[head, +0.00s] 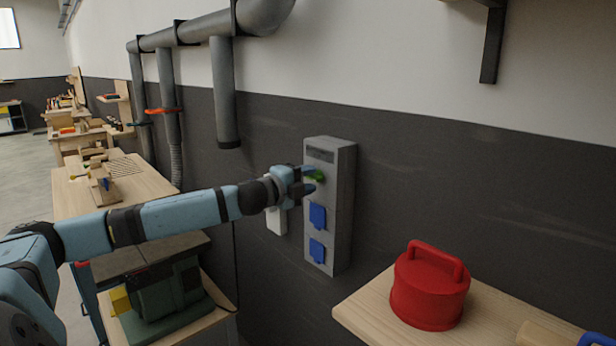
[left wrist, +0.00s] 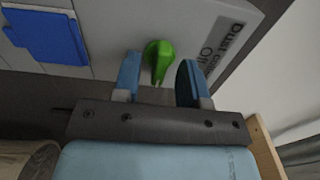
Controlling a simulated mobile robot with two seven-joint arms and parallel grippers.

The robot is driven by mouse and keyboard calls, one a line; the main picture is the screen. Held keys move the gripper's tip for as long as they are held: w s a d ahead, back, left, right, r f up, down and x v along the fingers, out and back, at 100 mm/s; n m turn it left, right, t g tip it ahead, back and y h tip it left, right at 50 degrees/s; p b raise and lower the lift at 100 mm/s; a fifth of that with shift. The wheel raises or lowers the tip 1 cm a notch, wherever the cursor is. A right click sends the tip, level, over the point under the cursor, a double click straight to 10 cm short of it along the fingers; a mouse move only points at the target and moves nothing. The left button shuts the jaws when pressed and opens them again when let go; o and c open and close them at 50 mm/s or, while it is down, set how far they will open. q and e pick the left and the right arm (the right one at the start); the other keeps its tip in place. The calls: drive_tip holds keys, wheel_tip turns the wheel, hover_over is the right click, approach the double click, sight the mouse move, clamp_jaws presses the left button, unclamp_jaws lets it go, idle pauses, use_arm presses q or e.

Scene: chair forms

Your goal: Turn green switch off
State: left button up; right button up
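The green switch (head: 316,176) is a small knob near the top of a grey box (head: 343,205) on the wall. In the left wrist view the green switch (left wrist: 158,60) sits between the two blue fingers of my left gripper (left wrist: 160,82). The fingers are apart, with a gap visible on both sides of the knob. In the head view my left gripper (head: 308,180) is at the front of the box, partly covering the switch. My right gripper is not in view.
Two blue socket covers (head: 317,217) are below the switch. A red canister (head: 430,286) stands on a wooden shelf (head: 369,306) at the lower right. A green machine (head: 168,298) and wooden benches are on the left. Grey pipes (head: 222,90) run along the wall.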

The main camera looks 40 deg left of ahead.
use_arm(q)
drive_tip(key=shift+w, duration=0.15)
drive_tip(key=shift+d, duration=0.1)
clamp_jaws()
